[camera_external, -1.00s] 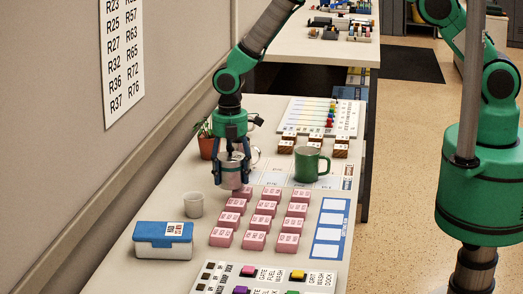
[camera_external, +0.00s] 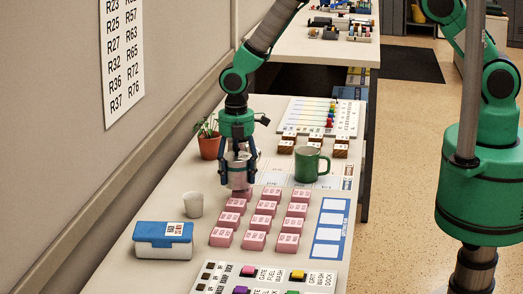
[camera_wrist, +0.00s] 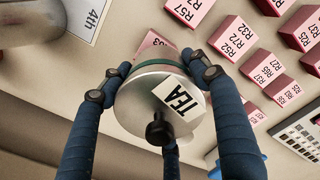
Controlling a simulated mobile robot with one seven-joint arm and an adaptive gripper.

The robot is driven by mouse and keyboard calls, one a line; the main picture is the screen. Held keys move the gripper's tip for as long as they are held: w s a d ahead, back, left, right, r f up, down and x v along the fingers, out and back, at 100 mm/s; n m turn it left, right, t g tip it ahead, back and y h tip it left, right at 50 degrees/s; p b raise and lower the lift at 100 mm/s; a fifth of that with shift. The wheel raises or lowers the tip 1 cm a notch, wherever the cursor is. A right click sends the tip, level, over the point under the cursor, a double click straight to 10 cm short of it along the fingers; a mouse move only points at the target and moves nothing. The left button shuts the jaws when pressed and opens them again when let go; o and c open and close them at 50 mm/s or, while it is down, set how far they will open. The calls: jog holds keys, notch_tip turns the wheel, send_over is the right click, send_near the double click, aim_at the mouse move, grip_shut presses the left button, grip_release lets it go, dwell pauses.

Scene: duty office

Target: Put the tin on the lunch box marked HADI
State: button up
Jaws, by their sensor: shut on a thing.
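The tin (camera_external: 240,181) is a pale cylinder between my gripper's fingers, near the back left corner of the pink blocks. In the wrist view its round metal lid (camera_wrist: 142,97) shows a black knob and a TEA label. My gripper (camera_external: 239,180) is shut on the tin, with fingers on its sides; it also shows in the wrist view (camera_wrist: 160,85). Whether the tin's base clears the table cannot be told. The lunch box (camera_external: 163,246), white with a blue lid and a small name label, stands at the front left, apart from the gripper. Its label is too small to read surely.
A white cup (camera_external: 193,205) stands between the lunch box and the tin. Rows of pink labelled blocks (camera_external: 256,241) lie to the right. A green mug (camera_external: 307,166) and a potted plant (camera_external: 209,146) stand behind. A button panel (camera_external: 268,280) lies at the front.

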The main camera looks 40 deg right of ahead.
jog(key=shift+s+a, duration=0.1)
jog(key=s+a+r+n+p, duration=0.1)
jog(key=s+a+r+p, duration=0.2)
jog(key=s+a, duration=0.4)
jog(key=s+a+r+n+p, duration=0.1)
jog(key=s+a+r+p, duration=0.3)
jog(key=s, duration=1.3)
jog(key=a, duration=0.4)
jog(key=shift+a+r+n+p, duration=0.15)
jog(key=shift+a+n+p, duration=0.1)
jog(key=shift+n+p, duration=0.15)
jog(key=shift+w, duration=0.1)
jog(key=p, duration=0.2)
send_over(174, 231)
jog(key=shift+w+f, duration=0.15)
jog(key=shift+f, duration=0.55)
jog(key=shift+f, duration=0.15)
jog(key=shift+f, duration=1.65)
jog(key=shift+f, duration=0.15)
